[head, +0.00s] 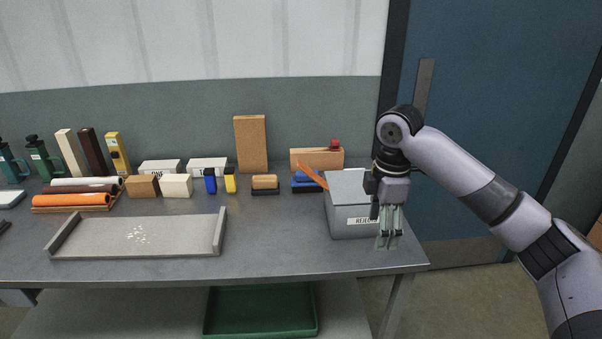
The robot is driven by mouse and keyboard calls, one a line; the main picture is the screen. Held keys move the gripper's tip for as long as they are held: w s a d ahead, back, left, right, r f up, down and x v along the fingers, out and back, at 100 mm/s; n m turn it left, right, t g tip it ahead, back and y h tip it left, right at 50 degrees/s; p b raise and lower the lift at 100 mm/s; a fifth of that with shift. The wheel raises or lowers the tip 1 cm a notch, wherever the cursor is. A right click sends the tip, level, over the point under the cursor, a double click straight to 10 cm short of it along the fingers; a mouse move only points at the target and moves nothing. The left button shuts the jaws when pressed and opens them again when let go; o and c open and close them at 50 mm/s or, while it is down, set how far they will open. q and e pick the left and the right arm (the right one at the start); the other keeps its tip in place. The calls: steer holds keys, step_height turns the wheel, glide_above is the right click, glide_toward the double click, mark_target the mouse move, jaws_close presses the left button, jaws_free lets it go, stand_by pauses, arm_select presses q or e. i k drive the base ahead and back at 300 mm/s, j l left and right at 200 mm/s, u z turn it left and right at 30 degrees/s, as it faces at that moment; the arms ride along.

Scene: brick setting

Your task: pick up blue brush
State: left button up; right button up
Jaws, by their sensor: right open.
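A blue object (304,184), which looks like the blue brush, lies on the table left of the grey reject box (352,220). My left gripper is not in view.
A wooden-topped brush (265,182), a yellow item (230,180) and a blue upright item (210,181) stand to the left. A brown brick (250,144) stands upright behind. A grey tray (180,238) holds pale crumbs. The table's front middle is clear.

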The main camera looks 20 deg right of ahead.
mark_target(302, 183)
steer(key=i, duration=1.5)
